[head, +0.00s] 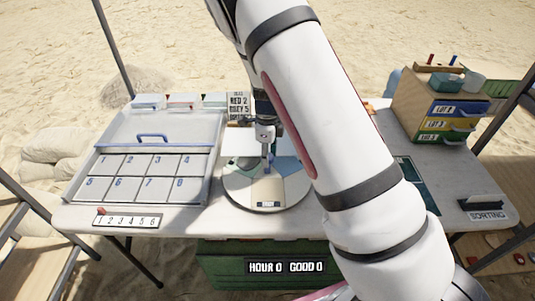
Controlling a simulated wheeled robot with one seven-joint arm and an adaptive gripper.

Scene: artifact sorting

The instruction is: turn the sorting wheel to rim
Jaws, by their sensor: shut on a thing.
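The sorting wheel (243,191) is a round disc with coloured sectors, lying on the table in front of my arm. A tan sector with a small dark mark faces the front edge, and blue and green parts show farther back. My arm hides part of the wheel's right and back sides. The writing on the sectors is too small to read.
A tray (84,203) with numbered cells and a blue-handled lid (152,136) stands on the left. A numbered slider strip (128,221) lies at the front.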

